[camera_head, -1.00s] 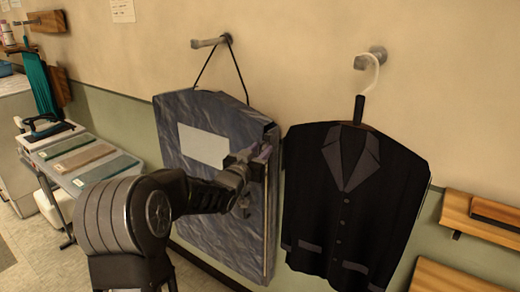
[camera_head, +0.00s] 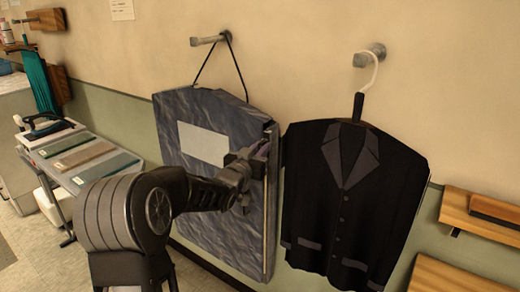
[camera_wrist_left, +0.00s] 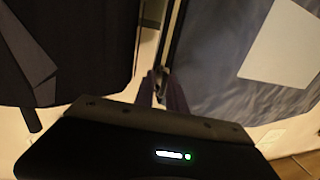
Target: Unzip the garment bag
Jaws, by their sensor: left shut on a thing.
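The garment bag (camera_head: 190,185) is blue-grey and wrinkled, with a white label panel (camera_head: 201,143) on its front. It hangs by a black cord from a wall peg (camera_head: 210,40). A pale zip line (camera_head: 267,215) runs down along its right edge. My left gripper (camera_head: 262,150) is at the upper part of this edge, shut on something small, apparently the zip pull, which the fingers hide. In the left wrist view the purplish fingertips (camera_wrist_left: 160,86) meet at the bag's edge, with the bag (camera_wrist_left: 225,70) to the right. My right gripper is out of view.
A black jacket (camera_head: 345,215) hangs on a hanger close to the bag's right side. Wooden wall shelves (camera_head: 480,216) are at the far right. A table (camera_head: 108,180) with folded cloths and an iron stands at the left.

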